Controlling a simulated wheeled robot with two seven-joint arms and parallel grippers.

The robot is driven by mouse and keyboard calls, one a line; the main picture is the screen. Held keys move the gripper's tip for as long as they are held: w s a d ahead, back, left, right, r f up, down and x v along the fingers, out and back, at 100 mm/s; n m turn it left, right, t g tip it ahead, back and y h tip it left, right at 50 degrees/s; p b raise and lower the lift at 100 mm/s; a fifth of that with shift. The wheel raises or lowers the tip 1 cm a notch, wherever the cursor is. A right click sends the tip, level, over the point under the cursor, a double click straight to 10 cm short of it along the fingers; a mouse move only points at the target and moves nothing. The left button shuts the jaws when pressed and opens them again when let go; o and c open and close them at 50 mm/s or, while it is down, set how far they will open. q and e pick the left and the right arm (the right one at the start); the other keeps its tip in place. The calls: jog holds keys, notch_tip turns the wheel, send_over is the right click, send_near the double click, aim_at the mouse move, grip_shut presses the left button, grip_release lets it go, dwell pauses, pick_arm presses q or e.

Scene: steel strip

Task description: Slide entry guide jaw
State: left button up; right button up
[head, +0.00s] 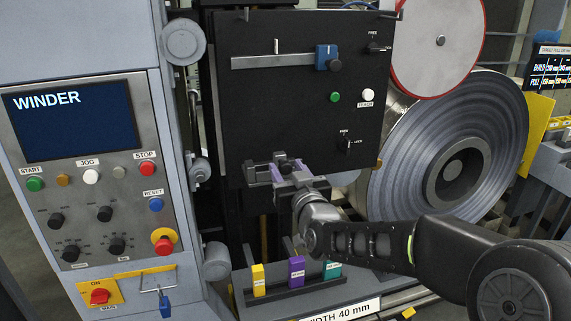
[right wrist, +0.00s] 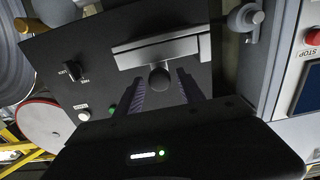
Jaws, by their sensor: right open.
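A grey bar-shaped jaw piece (right wrist: 165,50) with a round black knob (right wrist: 160,78) fills the middle of the right wrist view. In the head view, the grey piece (head: 252,172) is at the lower edge of the black panel (head: 232,110), partly hidden by my gripper. My right gripper (head: 287,168) is open in front of it. In the right wrist view, its fingers (right wrist: 162,82) stand on both sides of the knob with gaps; contact cannot be told. Higher on the panel, a blue block (head: 324,53) with a black knob sits on a horizontal grey rail (head: 270,61). My left gripper is not in view.
A FREE/LOCK switch (head: 347,143) is right of my gripper; a similar switch (head: 374,47) is higher. The steel coil (head: 410,160) and red-rimmed disc (head: 438,40) stand right. The WINDER console (head: 130,180) stands left. Yellow, purple (head: 296,270) and teal blocks sit below.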

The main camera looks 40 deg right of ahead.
jog(key=shift+x, duration=0.8)
jog(key=shift+c, duration=0.6)
grip_shut()
